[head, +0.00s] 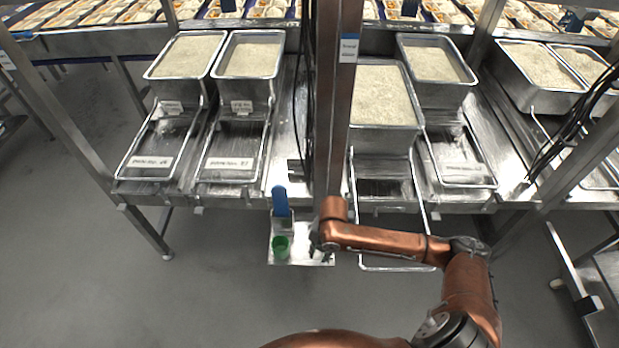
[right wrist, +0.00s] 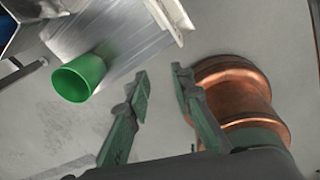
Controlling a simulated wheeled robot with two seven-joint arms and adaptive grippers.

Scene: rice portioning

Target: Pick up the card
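Several white cards with dark lettering are in the head view. One card (head: 152,162) lies at the front of the far-left metal tray frame, and another card (head: 231,163) at the front of the frame beside it. I cannot tell which one the task means. My right gripper (head: 317,241) is in front of the table, beside a small metal holder (head: 275,225) and to the right of these cards. In the right wrist view its two fingers (right wrist: 160,76) stand apart with nothing between them. My left gripper is not in view.
A green cup (head: 281,246) and a blue object (head: 280,201) are at the small holder. Metal pans of rice (head: 187,55) stand on the table behind. A metal post (head: 335,100) rises just behind my right gripper. The floor in front is clear.

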